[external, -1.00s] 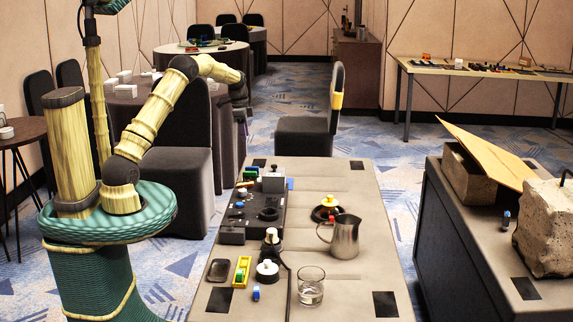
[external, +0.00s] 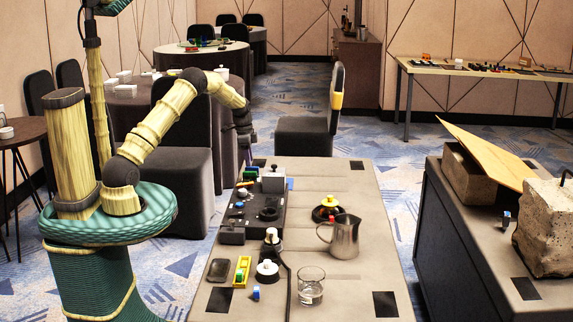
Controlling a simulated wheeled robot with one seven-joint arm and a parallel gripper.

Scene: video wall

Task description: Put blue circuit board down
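My gripper (external: 243,130) is at the end of my arm, low beyond the far left corner of the near table (external: 340,295). It is small and dark against the dark chairs and cloth, so I cannot see whether its fingers are open or shut, or whether they hold anything. A small flat blue piece (external: 290,184) lies on the table beside a grey box (external: 273,180); it may be the blue circuit board, but it is too small to be sure.
A black case with parts (external: 233,235) runs along the table's left side. A metal pitcher (external: 344,240), a glass (external: 310,286) and a yellow tray (external: 242,270) stand nearer. A dark counter (external: 455,240) with stone blocks stands right.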

